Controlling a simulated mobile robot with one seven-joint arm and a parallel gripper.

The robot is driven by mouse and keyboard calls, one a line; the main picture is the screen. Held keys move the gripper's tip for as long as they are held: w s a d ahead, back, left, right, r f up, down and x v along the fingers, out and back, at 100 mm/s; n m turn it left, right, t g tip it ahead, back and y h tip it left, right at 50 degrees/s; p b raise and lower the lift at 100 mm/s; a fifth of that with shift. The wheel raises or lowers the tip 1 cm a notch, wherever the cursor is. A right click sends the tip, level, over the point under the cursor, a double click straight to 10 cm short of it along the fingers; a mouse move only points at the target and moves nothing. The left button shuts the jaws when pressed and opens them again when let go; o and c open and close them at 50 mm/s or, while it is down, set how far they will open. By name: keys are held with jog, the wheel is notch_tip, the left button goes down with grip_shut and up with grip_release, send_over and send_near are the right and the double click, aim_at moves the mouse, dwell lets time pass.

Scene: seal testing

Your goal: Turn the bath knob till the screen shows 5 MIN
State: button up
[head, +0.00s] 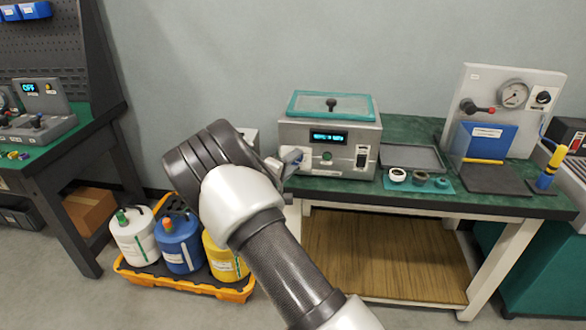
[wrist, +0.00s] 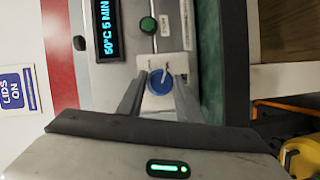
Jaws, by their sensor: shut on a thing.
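The bath (head: 345,155) is a grey box with a teal-edged lid on the green bench. Its lit screen (head: 328,137) is too small to read in the head view. In the wrist view the screen (wrist: 105,28) stands sideways and reads 50°C 5 MIN. The blue bath knob (wrist: 160,82), with a pale pointer line, sits on a white plate. My gripper (wrist: 160,90) has one finger on each side of the knob and is shut on it. In the head view my gripper (head: 291,159) is at the bath's front left, hiding the knob.
A green button (wrist: 148,25) sits beside the knob. Right of the bath are a grey tray (head: 410,156) and several small rings on a teal mat (head: 440,187). Several jugs stand in a yellow floor tray (head: 190,285) below my arm.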

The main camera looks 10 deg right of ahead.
jog(key=shift+s+a+f+m+y+b, duration=0.15)
jog(key=shift+f+m+y+b, duration=0.15)
jog(key=shift+f+m+b, duration=0.15)
dwell(0.3)
jog(key=o, duration=1)
jog(key=shift+c, duration=0.2)
jog(key=shift+r, duration=0.25)
jog(key=p+v, duration=0.1)
jog(key=v, duration=1.6)
jog(key=shift+a+r, duration=0.2)
